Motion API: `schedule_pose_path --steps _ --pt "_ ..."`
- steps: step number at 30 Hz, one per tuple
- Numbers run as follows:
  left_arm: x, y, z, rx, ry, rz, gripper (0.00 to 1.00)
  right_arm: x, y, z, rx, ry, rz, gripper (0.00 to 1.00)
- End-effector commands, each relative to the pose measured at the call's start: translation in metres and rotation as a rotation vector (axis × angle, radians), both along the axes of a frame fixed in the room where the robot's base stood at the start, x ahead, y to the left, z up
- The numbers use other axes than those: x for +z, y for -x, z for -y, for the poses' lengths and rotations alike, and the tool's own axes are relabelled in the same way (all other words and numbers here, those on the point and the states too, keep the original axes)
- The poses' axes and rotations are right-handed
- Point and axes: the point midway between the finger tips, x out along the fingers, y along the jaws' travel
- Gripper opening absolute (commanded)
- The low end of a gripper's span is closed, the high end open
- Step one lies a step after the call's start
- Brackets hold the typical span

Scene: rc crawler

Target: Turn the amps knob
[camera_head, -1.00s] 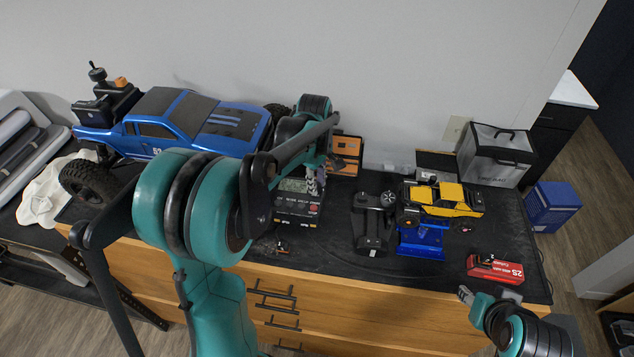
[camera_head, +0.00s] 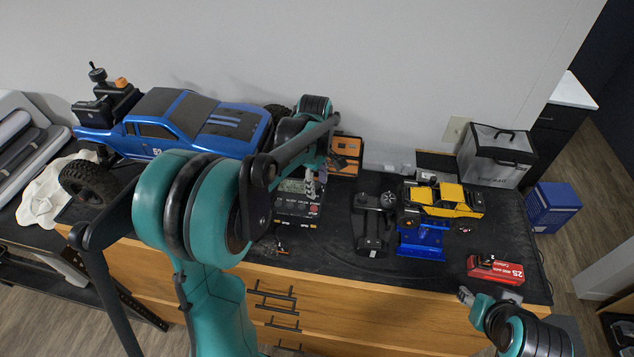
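The black charger box (camera_head: 300,208) with a small grey screen and a row of small controls stands on the dark bench mat, left of centre. The amps knob cannot be made out at this size. My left gripper (camera_head: 311,186) is over the charger's right side, pointing down, close to or touching its face. My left arm hides the charger's left part, and whether the fingers are open or shut is too small to tell. My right gripper (camera_head: 466,295) is at the bench's front edge, below the red battery pack, away from the charger; its finger gap is unclear.
A blue RC truck (camera_head: 180,125) stands at the left, by a white cloth (camera_head: 42,195). A yellow crawler (camera_head: 440,200) sits on a blue stand (camera_head: 421,243), with a black chassis (camera_head: 371,230) beside it. A red battery pack (camera_head: 494,268) lies at the front right.

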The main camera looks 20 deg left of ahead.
Motion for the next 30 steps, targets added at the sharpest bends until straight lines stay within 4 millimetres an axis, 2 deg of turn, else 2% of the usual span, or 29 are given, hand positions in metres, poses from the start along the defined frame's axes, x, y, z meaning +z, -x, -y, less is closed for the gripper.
schedule_pose_path --steps 5,8,18,21,25,30 --pt "0.004 0.000 0.000 0.000 0.000 0.000 0.45 0.000 0.000 0.000 0.000 0.000 0.000 0.40" --pt "0.016 0.001 0.000 0.000 0.000 0.000 0.45 0.000 0.000 0.000 0.000 0.000 0.000 0.40" --pt "0.087 0.004 -0.001 0.000 0.000 0.000 0.45 0.000 0.000 0.000 0.000 0.000 0.000 0.40" --pt "0.103 0.004 -0.001 0.000 0.000 0.000 0.45 0.000 0.000 0.000 0.000 0.000 0.000 0.40" --pt "0.116 0.005 -0.001 0.000 0.000 0.000 0.45 0.000 0.000 0.000 0.000 0.000 0.000 0.40" --pt "0.120 0.005 -0.001 0.000 0.000 0.000 0.45 0.000 0.000 0.000 0.000 0.000 0.000 0.40"
